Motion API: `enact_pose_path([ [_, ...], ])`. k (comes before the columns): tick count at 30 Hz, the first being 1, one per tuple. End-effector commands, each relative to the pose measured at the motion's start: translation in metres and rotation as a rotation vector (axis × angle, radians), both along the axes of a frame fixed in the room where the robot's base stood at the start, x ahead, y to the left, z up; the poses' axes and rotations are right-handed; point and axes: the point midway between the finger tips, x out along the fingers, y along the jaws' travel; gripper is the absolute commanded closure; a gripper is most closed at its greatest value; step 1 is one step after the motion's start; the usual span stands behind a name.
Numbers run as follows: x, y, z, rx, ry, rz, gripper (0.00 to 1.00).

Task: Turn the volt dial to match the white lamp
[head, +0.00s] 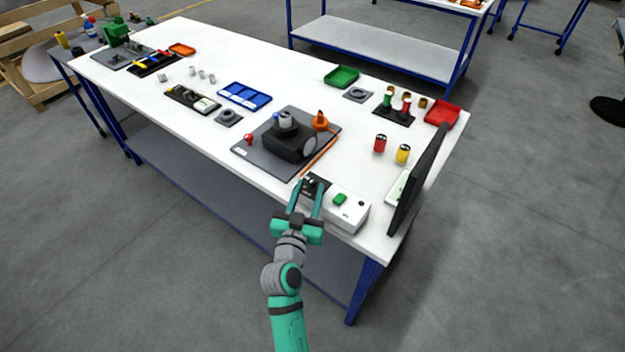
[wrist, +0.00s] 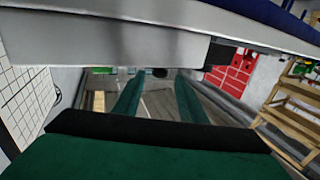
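A white box (head: 346,210) with a green button (head: 340,198) and a small dark round part (head: 361,203) stands near the table's front edge in the head view. A black panel (head: 322,180) with a small dark knob-like part adjoins its left end; this may be the volt dial, but its pointer and marks are too small to read. I cannot make out a white lamp. My gripper (head: 308,190) has its teal fingers apart at this panel; contact cannot be told. The wrist view shows the fingers (wrist: 158,90) apart with nothing visible between them.
A grey plate (head: 260,152) with a black fixture lies behind the panel. A dark monitor (head: 418,180) stands right of the white box. Red (head: 380,143) and yellow (head: 403,154) cylinders stand behind the box. The white table's front-left stretch is clear.

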Motion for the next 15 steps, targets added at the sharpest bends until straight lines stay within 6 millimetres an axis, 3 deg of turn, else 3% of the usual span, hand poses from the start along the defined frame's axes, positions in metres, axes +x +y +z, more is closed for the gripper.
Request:
enact_pose_path([
  [6,0.030,-0.009,0.000,0.000,0.000,-0.002,0.62],
  [15,0.042,-0.011,0.000,0.000,0.001,-0.001,0.62],
])
